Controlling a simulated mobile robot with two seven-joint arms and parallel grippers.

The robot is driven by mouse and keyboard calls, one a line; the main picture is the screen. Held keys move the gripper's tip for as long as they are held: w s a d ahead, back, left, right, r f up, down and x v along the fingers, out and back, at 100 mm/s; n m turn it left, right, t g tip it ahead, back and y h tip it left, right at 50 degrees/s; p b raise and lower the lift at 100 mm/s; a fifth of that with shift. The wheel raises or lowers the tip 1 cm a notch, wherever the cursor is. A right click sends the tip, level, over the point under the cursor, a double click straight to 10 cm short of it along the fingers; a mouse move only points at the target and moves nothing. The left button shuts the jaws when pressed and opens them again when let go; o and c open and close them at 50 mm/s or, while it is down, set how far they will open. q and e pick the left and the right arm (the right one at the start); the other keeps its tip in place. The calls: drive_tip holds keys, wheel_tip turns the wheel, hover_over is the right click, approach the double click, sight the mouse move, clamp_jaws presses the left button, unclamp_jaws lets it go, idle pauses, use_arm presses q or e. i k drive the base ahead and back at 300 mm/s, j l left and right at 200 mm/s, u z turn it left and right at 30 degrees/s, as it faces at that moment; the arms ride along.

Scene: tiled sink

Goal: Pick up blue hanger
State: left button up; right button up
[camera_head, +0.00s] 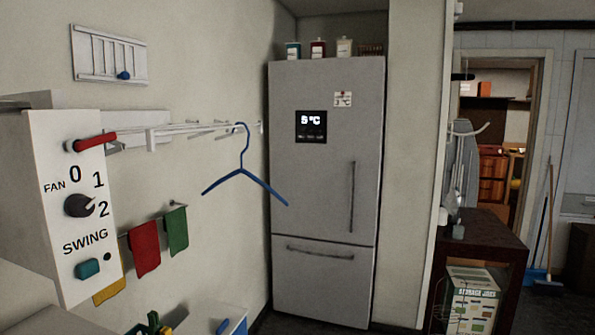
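The blue hanger (243,174) hangs by its hook from the white wall rack (200,127), left of the middle of the head view. Its two arms slope down to either side, and nothing hangs on it. Neither of my grippers shows in this view.
A white fan control box (60,190) fills the near left. Red (145,249) and green (176,231) cloths hang on the wall below the hanger. A grey fridge (325,190) stands behind it to the right. A dark cabinet (485,240) stands at the right.

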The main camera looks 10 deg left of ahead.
sight(240, 170)
drive_tip(key=i+l+z, duration=0.1)
drive_tip(key=i, duration=0.55)
drive_tip(key=i+l+z, duration=0.1)
drive_tip(key=i, duration=0.6)
drive_tip(key=i+u, duration=0.25)
drive_tip(key=u, duration=0.2)
drive_tip(key=i+l+u, duration=0.2)
drive_tip(key=u, duration=0.2)
drive_tip(key=i+l+u, duration=0.25)
drive_tip(key=u, duration=0.2)
drive_tip(key=i+l+u, duration=0.25)
drive_tip(key=u, duration=0.15)
drive_tip(key=i+l+u, duration=0.1)
drive_tip(key=l+u, duration=0.35)
drive_tip(key=i+l+u, duration=0.1)
drive_tip(key=l+u, duration=0.75)
drive_tip(key=i+j, duration=0.05)
drive_tip(key=j, duration=0.05)
